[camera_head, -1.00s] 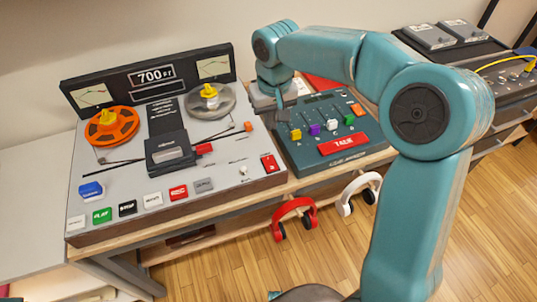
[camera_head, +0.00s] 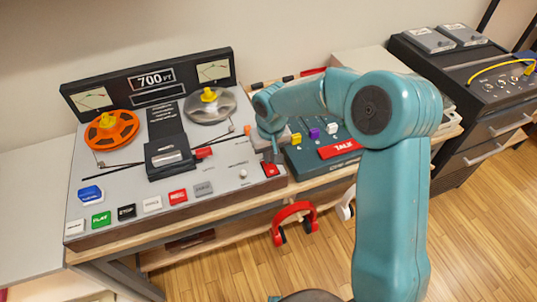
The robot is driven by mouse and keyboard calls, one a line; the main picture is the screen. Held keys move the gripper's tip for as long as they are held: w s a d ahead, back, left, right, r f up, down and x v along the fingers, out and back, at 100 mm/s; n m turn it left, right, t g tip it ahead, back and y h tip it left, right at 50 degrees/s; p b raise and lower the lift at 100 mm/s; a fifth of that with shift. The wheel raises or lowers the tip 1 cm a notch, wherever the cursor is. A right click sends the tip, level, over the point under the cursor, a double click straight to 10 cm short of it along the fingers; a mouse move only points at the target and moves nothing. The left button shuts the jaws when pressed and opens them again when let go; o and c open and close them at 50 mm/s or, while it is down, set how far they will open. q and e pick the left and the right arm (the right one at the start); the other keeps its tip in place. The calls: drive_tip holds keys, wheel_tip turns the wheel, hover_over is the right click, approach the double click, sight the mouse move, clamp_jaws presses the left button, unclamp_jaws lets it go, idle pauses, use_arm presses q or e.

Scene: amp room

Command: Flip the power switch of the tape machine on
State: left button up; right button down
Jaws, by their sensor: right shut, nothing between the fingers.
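The tape machine (camera_head: 215,169) stands on the bench at the left, with an orange reel (camera_head: 111,131) and a grey reel (camera_head: 210,106). A red switch (camera_head: 270,171) sits at its front right corner and looks like the power switch. I cannot tell which way it is set. My right gripper (camera_head: 275,154) is shut and empty, pointing down just above and behind this switch. I cannot tell whether it touches it. My left gripper is not in view.
A mixer with a red TALK button (camera_head: 338,149) stands right of the machine, partly hidden by my arm. Push buttons, including a red REC button (camera_head: 178,197), line the machine's front. Red headphones (camera_head: 294,214) hang below the bench edge.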

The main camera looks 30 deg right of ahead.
drive_tip(key=shift+f, duration=0.3)
drive_tip(key=shift+f+b, duration=0.4)
drive_tip(key=shift+b, duration=0.05)
drive_tip(key=shift+r, duration=0.15)
drive_tip(key=shift+s, duration=0.1)
